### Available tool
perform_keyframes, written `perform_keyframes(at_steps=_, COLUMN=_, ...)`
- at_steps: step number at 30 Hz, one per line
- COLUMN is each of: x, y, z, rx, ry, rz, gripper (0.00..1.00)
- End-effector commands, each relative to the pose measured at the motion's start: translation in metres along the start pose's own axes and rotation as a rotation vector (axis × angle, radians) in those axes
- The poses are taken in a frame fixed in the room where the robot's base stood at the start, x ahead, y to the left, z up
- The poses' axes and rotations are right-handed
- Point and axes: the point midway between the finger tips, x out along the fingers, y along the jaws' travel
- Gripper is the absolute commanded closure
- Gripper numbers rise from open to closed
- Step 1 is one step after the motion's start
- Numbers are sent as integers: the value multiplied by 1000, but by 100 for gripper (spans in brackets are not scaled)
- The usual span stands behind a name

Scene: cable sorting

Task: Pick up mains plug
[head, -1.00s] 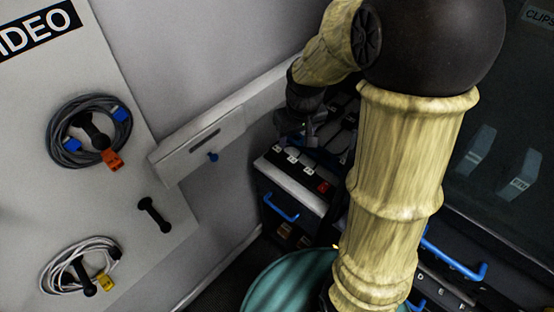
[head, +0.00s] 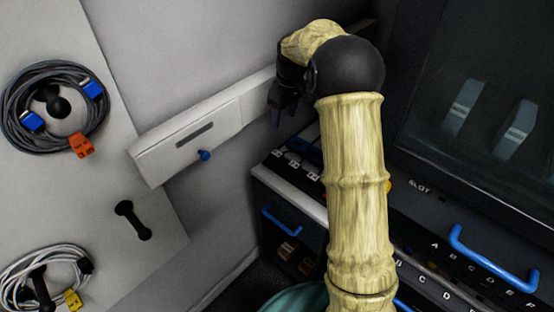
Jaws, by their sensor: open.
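I cannot make out the mains plug in the head view. My arm, with pale wood-like links, crosses the middle of the picture. My gripper (head: 287,112) is dark and hangs at the arm's far end, above the back of the dark unit and close to the white wall trunking. Its fingers are small and partly in shadow, and I see nothing held between them. What lies directly behind and right of my arm is hidden.
White trunking (head: 165,165) with a blue knob (head: 204,155) runs along the wall. Coiled cables with blue connectors (head: 93,89) and a white coil (head: 18,268) hang on the left panel. Blue handles (head: 490,262) stick out from the dark unit at right. A teal round object (head: 292,300) is below.

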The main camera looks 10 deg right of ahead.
Motion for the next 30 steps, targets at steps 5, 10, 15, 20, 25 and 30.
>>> perform_keyframes(at_steps=5, x=13, y=0, z=0, rx=1, ry=-2, rz=-2, gripper=45)
perform_keyframes(at_steps=10, x=41, y=-1, z=1, rx=2, ry=-3, rz=-3, gripper=45)
perform_keyframes(at_steps=15, x=71, y=-1, z=0, rx=2, ry=-3, rz=-3, gripper=45)
perform_keyframes(at_steps=20, x=100, y=-2, z=1, rx=1, ry=-4, rz=-2, gripper=45)
perform_keyframes(at_steps=25, x=119, y=-1, z=0, rx=1, ry=-1, rz=1, gripper=45)
perform_keyframes(at_steps=30, x=122, y=-1, z=0, rx=1, ry=0, rz=1, gripper=45)
